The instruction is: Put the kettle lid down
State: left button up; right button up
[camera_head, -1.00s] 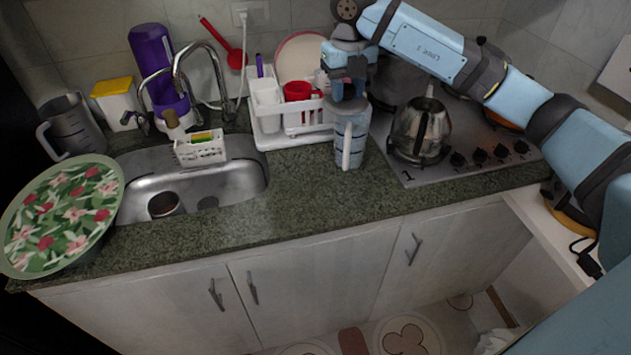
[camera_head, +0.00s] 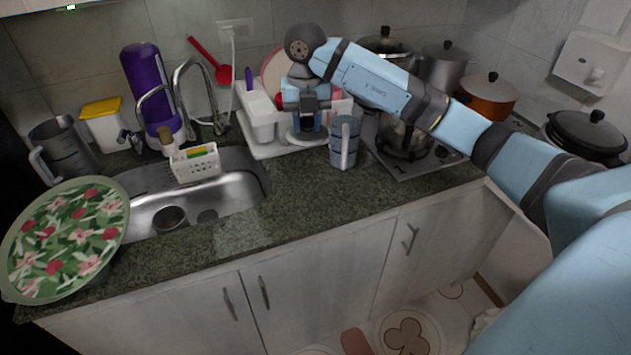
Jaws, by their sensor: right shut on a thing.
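The right gripper (camera_head: 307,120) hangs down over the front of the white dish rack, left of the measuring jug. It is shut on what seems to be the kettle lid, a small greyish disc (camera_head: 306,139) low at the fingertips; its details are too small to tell. The kettle (camera_head: 403,142) stands on the front left of the stove, right of the jug. My right arm hides much of its top. My left gripper is out of view.
A clear measuring jug (camera_head: 344,145) stands just right of the gripper. The dish rack (camera_head: 282,150) holds cups and a plate. Pots and an orange pan (camera_head: 487,96) stand at the back right. The counter (camera_head: 300,195) in front is bare; the sink (camera_head: 215,200) is left.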

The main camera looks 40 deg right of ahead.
notch_tip(320, 180, down, 13)
jog(key=shift+d+r+p, duration=0.1)
jog(key=shift+r+p, duration=0.05)
jog(key=shift+p, duration=0.15)
notch_tip(320, 180, down, 5)
jog(key=shift+f, duration=0.15)
jog(key=shift+f, duration=0.15)
jog(key=o, duration=0.9)
jog(key=shift+o, duration=0.2)
jog(key=shift+r, duration=0.25)
notch_tip(320, 180, up, 12)
jog(key=shift+b, duration=0.3)
